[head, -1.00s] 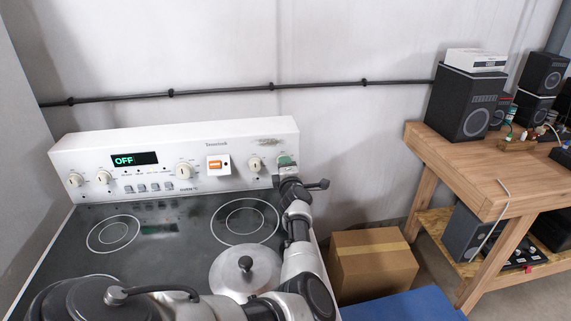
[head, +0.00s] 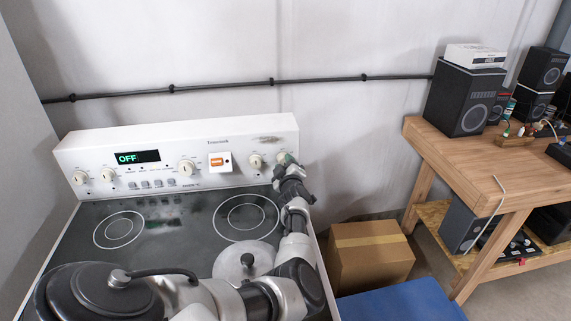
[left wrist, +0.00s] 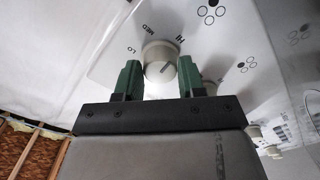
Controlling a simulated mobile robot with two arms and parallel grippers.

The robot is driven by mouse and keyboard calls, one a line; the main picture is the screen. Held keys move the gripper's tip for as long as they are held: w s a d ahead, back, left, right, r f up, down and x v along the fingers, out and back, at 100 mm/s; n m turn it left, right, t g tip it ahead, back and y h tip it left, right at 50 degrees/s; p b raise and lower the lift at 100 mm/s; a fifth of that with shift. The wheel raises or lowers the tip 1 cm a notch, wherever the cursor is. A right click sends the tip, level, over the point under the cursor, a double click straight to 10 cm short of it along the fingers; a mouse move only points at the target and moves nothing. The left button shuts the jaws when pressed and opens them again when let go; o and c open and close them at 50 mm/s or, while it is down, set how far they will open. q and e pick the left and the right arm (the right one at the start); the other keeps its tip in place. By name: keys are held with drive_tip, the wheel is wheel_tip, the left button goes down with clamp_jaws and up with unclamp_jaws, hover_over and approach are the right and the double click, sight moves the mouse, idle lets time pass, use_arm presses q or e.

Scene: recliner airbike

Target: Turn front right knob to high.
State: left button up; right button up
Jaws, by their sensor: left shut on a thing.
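The stove's rightmost knob (head: 283,157) is on the white back panel, partly hidden by my left gripper (head: 284,166). In the left wrist view the round pale knob (left wrist: 160,60) sits between the two green fingers of my left gripper (left wrist: 161,78), which is shut on it. The labels LO, MED and HI are printed around the knob. A dark pointer line on its face slants up and right, toward the HI side. My right gripper is not in view.
The stove display (head: 137,158) reads OFF. Another knob (head: 256,161) is close on the left of the gripped one. A cardboard box (head: 370,255) and wooden workbench (head: 455,160) stand at the right.

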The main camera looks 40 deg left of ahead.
use_arm(q)
drive_tip(key=shift+m, duration=0.3)
drive_tip(key=shift+r, duration=0.1)
drive_tip(key=o, duration=0.9)
drive_tip(key=shift+d, duration=0.1)
